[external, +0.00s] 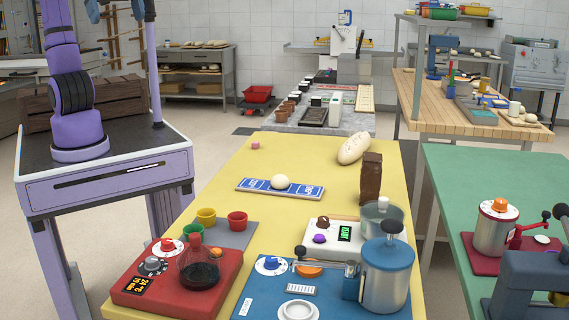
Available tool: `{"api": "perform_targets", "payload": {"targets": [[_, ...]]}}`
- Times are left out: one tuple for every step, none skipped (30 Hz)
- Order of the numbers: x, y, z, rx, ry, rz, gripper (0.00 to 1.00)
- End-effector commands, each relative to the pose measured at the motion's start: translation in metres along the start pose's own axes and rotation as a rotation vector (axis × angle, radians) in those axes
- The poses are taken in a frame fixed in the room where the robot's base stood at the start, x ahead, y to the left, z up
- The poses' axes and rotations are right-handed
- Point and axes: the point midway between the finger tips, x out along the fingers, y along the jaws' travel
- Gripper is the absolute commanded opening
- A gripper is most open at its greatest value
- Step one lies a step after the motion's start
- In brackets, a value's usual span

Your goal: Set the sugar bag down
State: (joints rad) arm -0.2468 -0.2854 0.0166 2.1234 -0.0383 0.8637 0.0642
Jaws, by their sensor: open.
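No thing in the external view can be told for certain as the sugar bag. A tall brown packet-like block (371,178) stands upright on the yellow table (215,180), behind a glassy pot; I cannot tell if it is the bag. My purple arm rises from the cart at the left and leaves the picture at the top. My gripper is not visible, so its place relative to the bag is hidden.
A pale loaf (353,148) and a blue board (255,187) with a white ball lie on the yellow table. A red unit with a flask (199,268) and a blue pot (386,280) crowd its front. The table's far left is mostly clear. A green table (455,185) stands right.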

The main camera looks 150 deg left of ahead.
Motion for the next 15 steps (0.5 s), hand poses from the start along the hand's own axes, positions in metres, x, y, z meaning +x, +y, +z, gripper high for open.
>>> {"api": "perform_targets", "payload": {"targets": [[-0.009,0.012,0.022,0.024,0.006,0.01,1.0],[-0.013,0.017,0.034,0.036,0.008,0.016,1.0],[-0.017,0.024,0.05,0.052,0.009,0.022,1.0],[-0.02,0.029,0.062,0.065,0.01,0.027,1.0],[-0.022,0.033,0.075,0.077,0.01,0.031,1.0],[-0.025,0.038,0.092,0.094,0.011,0.038,1.0],[-0.027,0.041,0.104,0.106,0.012,0.042,1.0],[-0.028,0.044,0.116,0.118,0.013,0.047,1.0],[-0.029,0.047,0.132,0.131,0.015,0.052,1.0],[-0.03,0.049,0.142,0.142,0.016,0.057,1.0],[-0.03,0.05,0.153,0.15,0.016,0.06,1.0],[-0.03,0.052,0.165,0.162,0.018,0.065,1.0],[-0.03,0.053,0.173,0.17,0.019,0.068,1.0],[-0.029,0.053,0.18,0.177,0.018,0.07,1.0],[-0.029,0.054,0.189,0.185,0.02,0.073,1.0]]}}
